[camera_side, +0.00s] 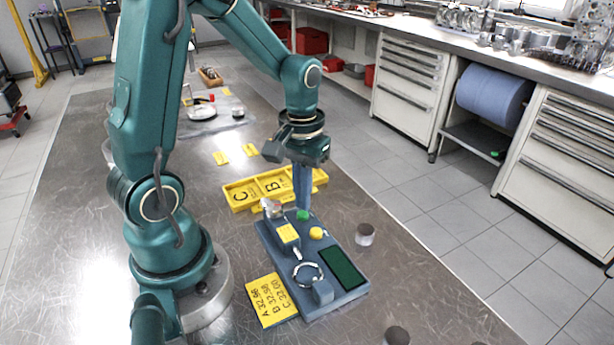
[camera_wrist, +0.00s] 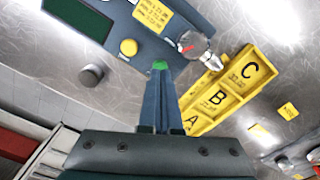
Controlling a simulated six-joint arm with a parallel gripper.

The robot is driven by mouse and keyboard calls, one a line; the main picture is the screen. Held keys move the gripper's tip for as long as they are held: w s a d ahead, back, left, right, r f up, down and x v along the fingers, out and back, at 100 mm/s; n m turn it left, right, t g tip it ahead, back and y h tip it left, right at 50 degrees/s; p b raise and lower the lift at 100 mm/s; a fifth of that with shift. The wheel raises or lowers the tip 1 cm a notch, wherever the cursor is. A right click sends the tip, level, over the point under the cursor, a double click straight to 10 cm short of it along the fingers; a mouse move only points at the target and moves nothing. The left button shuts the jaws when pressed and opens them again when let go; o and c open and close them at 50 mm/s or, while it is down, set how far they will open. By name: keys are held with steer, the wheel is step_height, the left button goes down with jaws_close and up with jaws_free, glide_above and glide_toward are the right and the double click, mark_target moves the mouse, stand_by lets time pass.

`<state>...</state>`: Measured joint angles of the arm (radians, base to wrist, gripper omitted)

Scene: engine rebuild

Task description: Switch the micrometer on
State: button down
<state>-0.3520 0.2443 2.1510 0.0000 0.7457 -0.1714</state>
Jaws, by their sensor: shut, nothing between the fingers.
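The micrometer station is a blue-grey base (camera_side: 322,302) on the metal table, with a dark green screen (camera_side: 343,268) and a C-shaped micrometer (camera_side: 308,273). A green button (camera_side: 303,215) and a yellow button (camera_side: 316,233) stand on its far end. The wrist view also shows the green button (camera_wrist: 160,65), yellow button (camera_wrist: 128,47) and screen (camera_wrist: 78,18). My gripper (camera_side: 303,206) is shut and empty, pointing down with its tips right at the green button. In the wrist view my gripper (camera_wrist: 160,74) partly hides that button. I cannot tell whether the tips touch it. The screen looks blank.
A silver-and-red knob (camera_wrist: 194,44) stands on the base near the buttons. A yellow lettered tray (camera_side: 240,196) lies just beyond the base. A yellow number card (camera_side: 270,300) lies at the left of the base.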

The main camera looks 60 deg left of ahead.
mark_target(304, 214)
steer(key=shift+f, duration=1.35)
steer(key=shift+r, duration=3.05)
steer(key=shift+d+r, duration=0.1)
steer(key=s+d+r+m+t, duration=0.5)
steer(key=s+d+r+m, duration=0.1)
steer(key=d+r, duration=0.1)
steer(key=shift+s+d+t, duration=0.3)
steer(key=shift+s+d, duration=0.1)
steer(key=shift+d, duration=0.05)
